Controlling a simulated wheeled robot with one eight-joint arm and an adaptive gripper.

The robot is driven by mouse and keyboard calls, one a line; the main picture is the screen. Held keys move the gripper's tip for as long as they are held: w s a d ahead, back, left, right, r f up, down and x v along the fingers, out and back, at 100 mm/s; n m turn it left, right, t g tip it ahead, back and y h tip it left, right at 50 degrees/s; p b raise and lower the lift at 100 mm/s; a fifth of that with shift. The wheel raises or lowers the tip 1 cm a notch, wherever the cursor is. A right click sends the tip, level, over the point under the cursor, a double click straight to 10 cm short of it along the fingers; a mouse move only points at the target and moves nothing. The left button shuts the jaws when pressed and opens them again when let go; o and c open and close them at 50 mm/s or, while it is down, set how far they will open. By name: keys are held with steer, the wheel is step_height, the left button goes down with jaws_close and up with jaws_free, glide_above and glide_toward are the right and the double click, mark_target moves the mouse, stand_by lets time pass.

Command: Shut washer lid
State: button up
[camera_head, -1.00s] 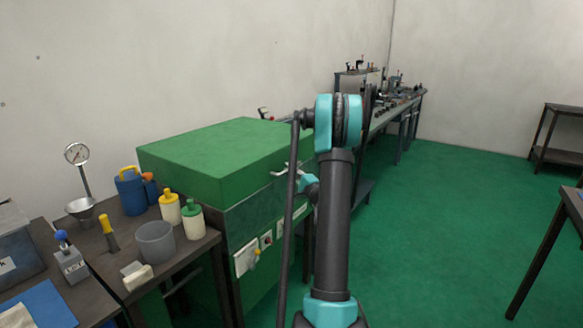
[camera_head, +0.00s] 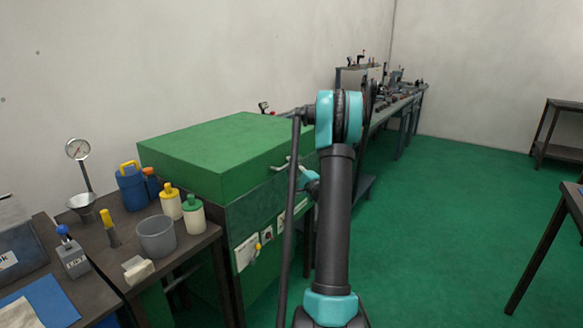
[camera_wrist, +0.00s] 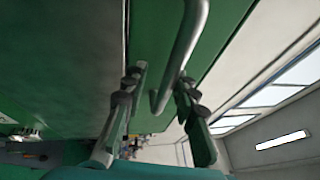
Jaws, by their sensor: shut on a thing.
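The green washer (camera_head: 225,215) stands left of centre in the head view. Its thick green lid (camera_head: 215,150) lies level over the body, with little or no gap visible along the front; I cannot tell if it is fully seated. A grey bar handle (camera_head: 282,166) sticks out from the lid's front. In the wrist view the handle (camera_wrist: 188,38) runs down between the two dark fingers of my gripper (camera_wrist: 160,85), which is shut on it. In the head view my arm hides most of the gripper.
A dark bench (camera_head: 190,250) at left holds a grey cup (camera_head: 156,238), bottles (camera_head: 194,216), a blue can (camera_head: 131,188) and a gauge (camera_head: 78,150). A long bench (camera_head: 395,108) stands behind. Green floor at right is clear before a dark table (camera_head: 570,215).

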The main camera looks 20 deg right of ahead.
steer(key=v, duration=0.7)
steer(key=shift+s, duration=0.25)
steer(key=shift+f, duration=0.1)
